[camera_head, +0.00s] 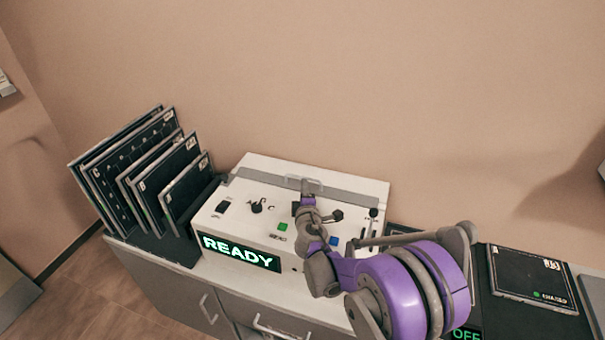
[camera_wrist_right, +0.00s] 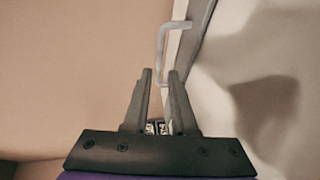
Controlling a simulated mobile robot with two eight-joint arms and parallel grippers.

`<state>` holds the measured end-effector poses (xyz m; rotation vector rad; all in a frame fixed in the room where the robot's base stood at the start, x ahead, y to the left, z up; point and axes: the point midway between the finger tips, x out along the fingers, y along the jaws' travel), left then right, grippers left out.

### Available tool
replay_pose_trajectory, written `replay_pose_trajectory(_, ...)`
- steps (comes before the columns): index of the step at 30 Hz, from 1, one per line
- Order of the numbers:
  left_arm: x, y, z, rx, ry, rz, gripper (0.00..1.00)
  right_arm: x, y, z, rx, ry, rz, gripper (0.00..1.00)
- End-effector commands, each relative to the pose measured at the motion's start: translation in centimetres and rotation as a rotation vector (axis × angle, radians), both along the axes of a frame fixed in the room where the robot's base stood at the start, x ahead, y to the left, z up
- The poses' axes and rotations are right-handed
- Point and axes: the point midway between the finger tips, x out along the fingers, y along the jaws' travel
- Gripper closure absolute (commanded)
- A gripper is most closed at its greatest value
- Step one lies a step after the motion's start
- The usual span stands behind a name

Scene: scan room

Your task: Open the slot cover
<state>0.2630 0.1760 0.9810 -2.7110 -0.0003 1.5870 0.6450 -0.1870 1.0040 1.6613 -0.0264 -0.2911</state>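The white machine (camera_head: 237,199) with a lit READY display (camera_head: 240,253) stands on the cabinet. A grey strip, which looks like the slot cover (camera_head: 350,198), runs along its top near the back and lies flat. In the right wrist view the strip (camera_wrist_right: 189,42) has a grey bar handle (camera_wrist_right: 161,45). My right gripper (camera_head: 309,187) reaches over the machine to the strip. Contact cannot be told. My left gripper is not in view.
Several dark panels (camera_head: 142,165) stand in a rack left of the machine. Knobs and buttons, including a green one (camera_head: 283,227), sit on the machine's sloped front. Another dark panel (camera_head: 530,275) lies at the right, near an OFF display (camera_head: 466,334). The wall is close behind.

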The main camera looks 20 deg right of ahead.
Motion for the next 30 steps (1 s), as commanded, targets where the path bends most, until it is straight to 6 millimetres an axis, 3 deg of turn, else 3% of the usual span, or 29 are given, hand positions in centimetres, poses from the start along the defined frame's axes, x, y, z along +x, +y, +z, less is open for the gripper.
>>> replay_pose_trajectory(9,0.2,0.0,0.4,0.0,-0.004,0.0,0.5,5.9,-1.2,-0.9,0.003,0.0,-0.002,0.75)
replay_pose_trajectory(15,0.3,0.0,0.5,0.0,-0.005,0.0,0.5,8.4,-1.8,-1.3,0.002,0.0,-0.003,0.75)
replay_pose_trajectory(27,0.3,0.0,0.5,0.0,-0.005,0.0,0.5,9.2,-1.9,-1.5,0.003,0.0,-0.002,0.75)
replay_pose_trajectory(30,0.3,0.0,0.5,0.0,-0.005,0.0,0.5,9.2,-1.9,-1.5,0.003,0.0,-0.002,0.91)
